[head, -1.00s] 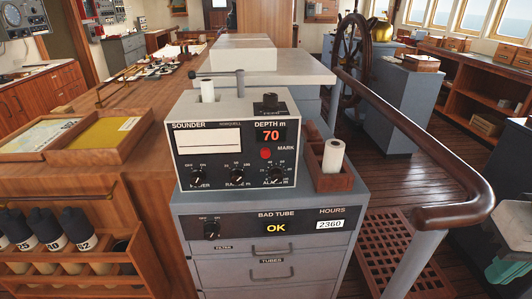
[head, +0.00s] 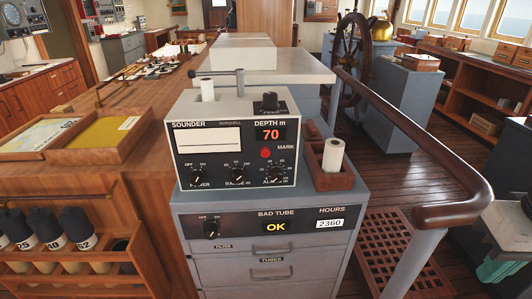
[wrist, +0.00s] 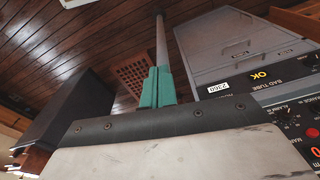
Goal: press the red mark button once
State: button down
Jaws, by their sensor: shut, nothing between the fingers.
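The red mark button (head: 265,153) is a small round red knob on the front of the grey sounder (head: 184,166), below the red depth reading of 70 and beside the word MARK. In the wrist view the button (wrist: 313,132) shows at the right edge. My gripper (head: 487,273) is at the lower right of the head view, partly cut off, well to the right of the sounder and beyond the handrail. In the wrist view its green fingers (wrist: 158,84) are together and empty, pointing at the grey rail post and the floor, away from the button.
A brown handrail (head: 455,213) on a grey post stands between my gripper and the sounder. The sounder sits on a grey drawer cabinet (head: 300,250). A wooden box (head: 322,180) with a white roll stands right of it. A wooden grating (head: 380,240) lies on the floor.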

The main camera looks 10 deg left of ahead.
aim_at(265, 152)
jog(key=w+a+n+t+h, duration=0.1)
jog(key=w+a+n+t, duration=0.2)
jog(key=a, duration=0.7)
jog(key=w+a+n+t+h, duration=0.1)
jog(key=w+a+n+t, duration=0.2)
jog(key=a+n, duration=0.3)
jog(key=w+a+n+t+h, duration=0.2)
jog(key=w+a+n+t, duration=0.1)
jog(key=a, duration=1.3)
jog(key=w+n, duration=0.1)
jog(key=n, duration=0.1)
jog(key=shift+w+n+t, duration=0.15)
jog(key=shift+n+t, duration=0.15)
jog(key=shift+w+a, duration=0.35)
jog(key=shift+w, duration=1.1)
jog(key=shift+w+a, duration=0.3)
jog(key=shift+w, duration=1.1)
jog(key=shift+w+a, duration=0.35)
jog(key=shift+w, duration=1.1)
jog(key=shift+w, duration=0.15)
jog(key=shift+w+a, duration=0.1)
jog(key=shift+w, duration=0.1)
